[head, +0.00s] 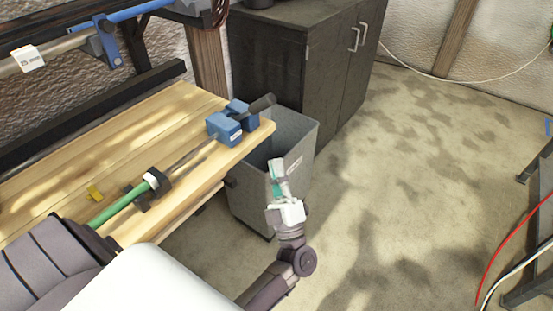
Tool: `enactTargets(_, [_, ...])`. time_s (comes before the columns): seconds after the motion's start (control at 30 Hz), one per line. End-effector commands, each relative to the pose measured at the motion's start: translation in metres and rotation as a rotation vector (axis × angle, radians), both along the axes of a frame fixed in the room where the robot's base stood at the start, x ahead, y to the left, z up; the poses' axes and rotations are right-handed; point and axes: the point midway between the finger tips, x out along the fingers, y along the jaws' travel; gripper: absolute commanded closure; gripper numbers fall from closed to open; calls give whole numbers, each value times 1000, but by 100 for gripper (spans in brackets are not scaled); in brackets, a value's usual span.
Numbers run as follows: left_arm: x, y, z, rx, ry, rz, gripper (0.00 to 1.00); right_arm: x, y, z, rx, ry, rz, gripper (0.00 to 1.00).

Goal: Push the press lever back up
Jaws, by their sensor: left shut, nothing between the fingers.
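My left gripper (278,167) is shut and empty. It points up the picture in front of the grey bin, to the right of the wooden bench (95,128) and apart from it. At the bench's right end are blue blocks (223,128) with a short dark cylinder (262,103) sticking out. A thin rod (192,152) runs from the blocks down-left to a dark collar with a white band and a long green bar (119,207). The bar lies low along the bench. I cannot tell for sure which part is the press lever. My right gripper is not in view.
A grey open bin (302,150) stands at the bench's right end, behind my left gripper. A dark cabinet (277,55) is behind it. Open floor (400,170) spreads right. Red and white cables hang at the right edge.

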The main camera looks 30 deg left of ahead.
Motion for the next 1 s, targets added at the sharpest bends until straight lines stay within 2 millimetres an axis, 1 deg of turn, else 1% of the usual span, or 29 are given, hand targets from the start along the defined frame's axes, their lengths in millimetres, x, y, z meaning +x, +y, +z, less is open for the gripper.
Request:
enactTargets(0.03, [6,7,13,3,-4,1,100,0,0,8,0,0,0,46])
enactTargets(0.1, [13,15,23,3,-4,0,100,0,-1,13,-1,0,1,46])
enactTargets(0.3, [35,40,51,3,-3,0,100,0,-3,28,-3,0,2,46])
enactTargets(0.43, [45,52,64,3,-2,1,100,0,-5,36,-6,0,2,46])
enactTargets(0.53, [51,59,71,3,-1,0,100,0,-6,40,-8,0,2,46])
enactTargets(0.7, [56,64,74,1,1,0,100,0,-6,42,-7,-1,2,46])
enactTargets(1.0, [57,65,74,1,0,0,100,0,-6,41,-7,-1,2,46])
